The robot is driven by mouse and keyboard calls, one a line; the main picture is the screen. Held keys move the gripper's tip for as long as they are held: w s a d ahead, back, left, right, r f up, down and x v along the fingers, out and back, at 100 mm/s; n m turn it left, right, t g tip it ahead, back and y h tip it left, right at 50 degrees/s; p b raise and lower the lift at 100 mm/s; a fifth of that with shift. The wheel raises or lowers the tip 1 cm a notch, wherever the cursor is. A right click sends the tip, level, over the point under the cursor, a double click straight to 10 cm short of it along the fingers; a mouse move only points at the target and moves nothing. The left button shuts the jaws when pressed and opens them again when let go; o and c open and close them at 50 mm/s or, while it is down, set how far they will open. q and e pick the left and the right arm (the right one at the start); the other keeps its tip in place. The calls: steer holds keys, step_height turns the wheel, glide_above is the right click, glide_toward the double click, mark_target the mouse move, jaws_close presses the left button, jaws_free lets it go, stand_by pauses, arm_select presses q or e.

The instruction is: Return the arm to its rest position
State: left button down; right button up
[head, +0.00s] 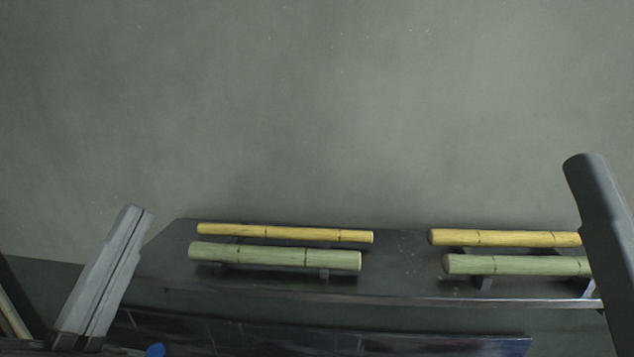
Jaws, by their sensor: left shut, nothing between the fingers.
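My left gripper (138,212) is at the lower left, pointing up, with its two pale grey fingers closed together and nothing between them. It is left of the dark shelf (400,275) and apart from the canes in the picture. My right gripper does not show. On the shelf's left half lie a thin yellow cane (285,233) and a thicker green cane (275,256). On its right half lie another yellow cane (505,238) and another green cane (515,265), whose right ends are partly hidden.
The canes rest on small dark supports. A plain grey-green wall (320,110) fills the upper view. Below the shelf is a dark bluish panel (300,337). A small blue round thing (155,350) and pale canes (12,318) show at the lower left.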

arm_select(q)
steer(key=s+a+r+n+t+y, duration=0.1)
steer(key=s+r+n+y, duration=0.15)
steer(key=n, duration=0.45)
steer(key=s+r+n+t+y, duration=0.1)
steer(key=s+r+n, duration=0.25)
steer(key=n, duration=0.35)
step_height(320, 180, up, 28)
steer(key=n+h+p, duration=0.1)
steer(key=p, duration=2.6)
steer(key=shift+w+p, duration=0.4)
steer(key=shift+w, duration=0.05)
steer(key=shift+r, duration=0.15)
